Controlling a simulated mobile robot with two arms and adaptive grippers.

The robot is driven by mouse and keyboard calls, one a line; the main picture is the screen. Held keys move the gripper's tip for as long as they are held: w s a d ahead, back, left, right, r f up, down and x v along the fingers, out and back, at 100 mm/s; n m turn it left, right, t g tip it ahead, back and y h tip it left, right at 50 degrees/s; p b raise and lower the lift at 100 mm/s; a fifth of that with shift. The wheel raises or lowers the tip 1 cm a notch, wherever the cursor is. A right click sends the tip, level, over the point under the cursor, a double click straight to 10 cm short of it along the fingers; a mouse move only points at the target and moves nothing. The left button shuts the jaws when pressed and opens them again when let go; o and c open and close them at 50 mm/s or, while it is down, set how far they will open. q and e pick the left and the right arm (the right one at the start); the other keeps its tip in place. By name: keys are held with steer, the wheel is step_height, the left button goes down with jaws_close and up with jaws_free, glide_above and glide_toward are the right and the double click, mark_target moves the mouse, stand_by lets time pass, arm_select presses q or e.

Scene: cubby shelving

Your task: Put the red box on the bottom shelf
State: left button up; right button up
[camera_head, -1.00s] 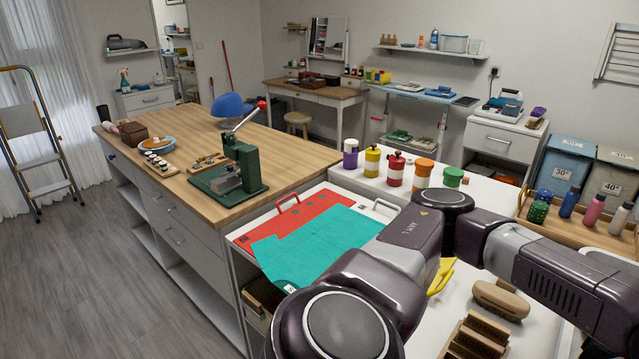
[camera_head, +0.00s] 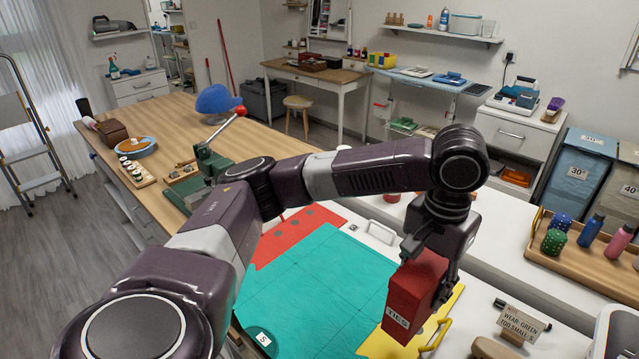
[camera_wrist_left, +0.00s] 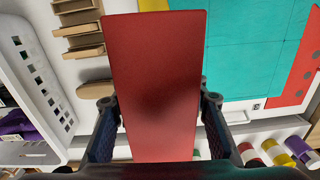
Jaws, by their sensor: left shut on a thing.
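The red box (camera_head: 414,297) has a white label reading "TIES". It hangs tilted above the work surface on the right of the head view. My left gripper (camera_head: 430,266) is shut on the box, with a finger on each side. In the left wrist view the red box (camera_wrist_left: 155,85) fills the middle between the two fingers and hides what lies behind it. My right gripper is not in view. I cannot make out the bottom shelf in the current views.
A teal mat (camera_head: 315,285), a red board (camera_head: 290,238) and a yellow board (camera_head: 400,345) lie below the box. A small sign (camera_head: 522,322) stands to its right. A white perforated basket (camera_wrist_left: 35,75) shows in the wrist view. A tray (camera_head: 570,262) holds several bottles.

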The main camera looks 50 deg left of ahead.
arm_select(q)
steer(key=w+r, duration=0.1)
steer(key=w+a+r+p, duration=0.1)
steer(key=r, duration=0.1)
steer(key=w+a+r+p, duration=0.1)
steer(key=r, duration=0.1)
steer(key=shift+w+a+r, duration=0.1)
steer(key=shift+w+a, duration=0.05)
steer(key=shift+w, duration=0.25)
steer(key=shift+a+r+n+p, duration=0.35)
steer(key=shift+r+p, duration=0.2)
steer(key=shift+r, duration=0.2)
steer(key=f+p, duration=0.1)
steer(key=f, duration=0.8)
steer(key=f+p, duration=0.1)
steer(key=f, duration=0.8)
steer(key=shift+s+a+f, duration=0.1)
steer(key=shift+a+f, duration=0.1)
steer(key=shift+f, duration=0.5)
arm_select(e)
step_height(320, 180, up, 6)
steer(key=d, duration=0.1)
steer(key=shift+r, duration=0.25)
